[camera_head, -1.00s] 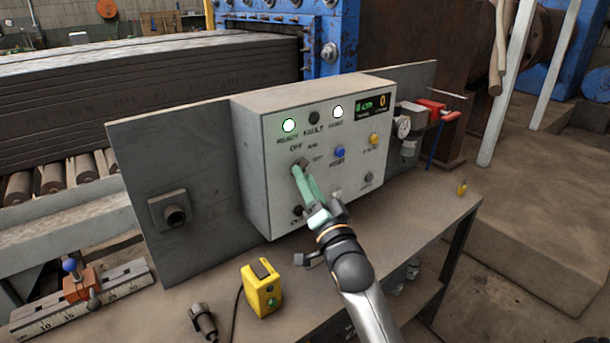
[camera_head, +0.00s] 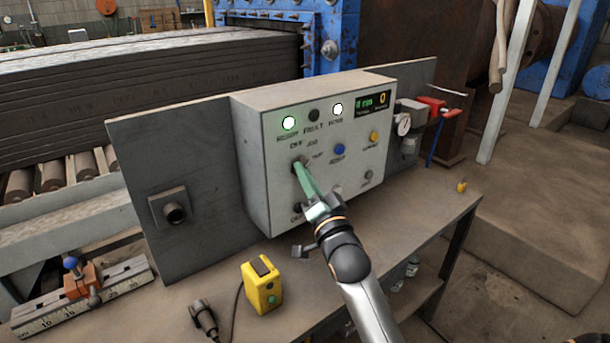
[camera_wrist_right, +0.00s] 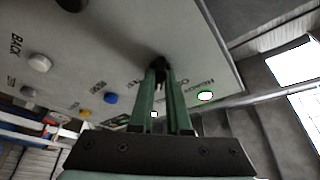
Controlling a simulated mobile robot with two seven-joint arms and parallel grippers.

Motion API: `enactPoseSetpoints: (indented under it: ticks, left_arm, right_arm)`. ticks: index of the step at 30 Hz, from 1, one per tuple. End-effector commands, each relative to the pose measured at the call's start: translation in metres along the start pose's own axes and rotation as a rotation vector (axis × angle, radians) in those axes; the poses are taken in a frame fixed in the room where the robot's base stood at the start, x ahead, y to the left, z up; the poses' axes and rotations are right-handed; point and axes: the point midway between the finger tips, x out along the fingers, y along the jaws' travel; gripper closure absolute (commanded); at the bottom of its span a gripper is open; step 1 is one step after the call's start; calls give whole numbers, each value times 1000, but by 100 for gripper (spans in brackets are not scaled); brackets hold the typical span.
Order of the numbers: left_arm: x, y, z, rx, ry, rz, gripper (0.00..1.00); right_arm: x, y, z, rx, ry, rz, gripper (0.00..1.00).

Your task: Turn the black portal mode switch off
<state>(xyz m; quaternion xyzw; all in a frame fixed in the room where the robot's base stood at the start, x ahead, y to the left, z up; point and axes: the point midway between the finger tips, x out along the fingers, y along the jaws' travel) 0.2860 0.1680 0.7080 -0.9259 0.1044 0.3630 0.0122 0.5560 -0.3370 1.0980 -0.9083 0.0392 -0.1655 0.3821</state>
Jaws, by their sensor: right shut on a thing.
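The black mode switch (camera_head: 297,164) is a small rotary knob on the left part of the grey control box's face (camera_head: 273,187). Small position labels are printed above and to its right. My right gripper (camera_head: 302,172) reaches it from the front with green fingers shut on it. In the right wrist view the dark switch (camera_wrist_right: 158,62) sits between the fingertips (camera_wrist_right: 160,76). The fingers largely hide the knob, so its pointer direction cannot be told. My left gripper is not in view.
The box has lit round lamps (camera_head: 289,123), a small display (camera_head: 373,102), a blue button (camera_head: 340,149) and a yellow button (camera_head: 374,136). A second dark knob (camera_head: 297,207) is close below my fingers. A yellow device (camera_head: 262,287) stands on the bench.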

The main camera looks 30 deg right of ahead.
Motion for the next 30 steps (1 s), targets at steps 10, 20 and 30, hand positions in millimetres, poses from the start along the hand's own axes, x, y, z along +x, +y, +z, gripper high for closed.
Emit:
enactPoseSetpoints:
  ticks: [10,20,30]
  left_arm:
    - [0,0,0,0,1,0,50]
    - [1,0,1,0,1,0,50]
    - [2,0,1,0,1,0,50]
  right_arm:
    - [0,0,0,-4,0,-1,100]
    - [0,2,0,-119,-1,-48,100]
    - [0,5,-1,-381,-2,-156,100]
